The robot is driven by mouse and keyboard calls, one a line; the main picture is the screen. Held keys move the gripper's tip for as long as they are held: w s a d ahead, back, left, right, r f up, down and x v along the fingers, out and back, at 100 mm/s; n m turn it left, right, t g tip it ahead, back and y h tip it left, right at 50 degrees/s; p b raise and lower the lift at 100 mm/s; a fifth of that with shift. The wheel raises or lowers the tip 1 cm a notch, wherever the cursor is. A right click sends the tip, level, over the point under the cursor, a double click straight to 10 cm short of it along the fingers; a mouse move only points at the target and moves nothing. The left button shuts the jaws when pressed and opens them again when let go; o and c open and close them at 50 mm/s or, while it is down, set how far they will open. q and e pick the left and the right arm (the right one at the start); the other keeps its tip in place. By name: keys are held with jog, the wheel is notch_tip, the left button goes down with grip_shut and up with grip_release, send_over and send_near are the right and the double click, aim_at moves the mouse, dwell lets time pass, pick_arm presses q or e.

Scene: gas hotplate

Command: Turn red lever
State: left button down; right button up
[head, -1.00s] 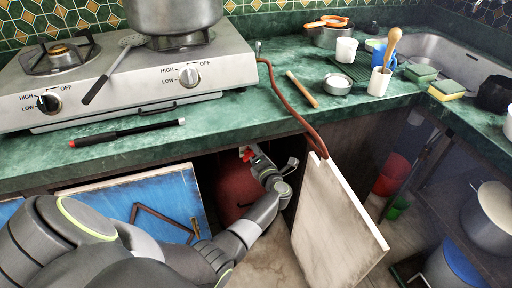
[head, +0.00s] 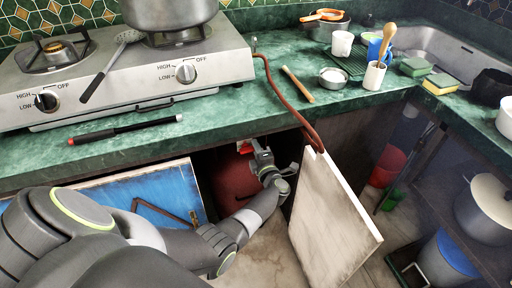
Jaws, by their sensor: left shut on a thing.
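The red lever (head: 245,148) shows as a small red piece just under the counter's front edge, above a dark red gas cylinder (head: 236,180) in the open cabinet. My left gripper (head: 256,150) reaches into the cabinet at the lever and is shut on it. The fingertips are small in view and partly shaded, so the exact contact is hard to see. My right gripper is not in view.
A white cabinet door (head: 333,220) stands open right of my left arm, and a blue door (head: 150,196) is at its left. The counter edge (head: 150,160) is close above the gripper. A brown hose (head: 283,98) hangs over the counter. The stove (head: 120,80) stands above.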

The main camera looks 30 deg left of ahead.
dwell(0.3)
pick_arm(q)
jog(key=c, duration=1.5)
grip_release()
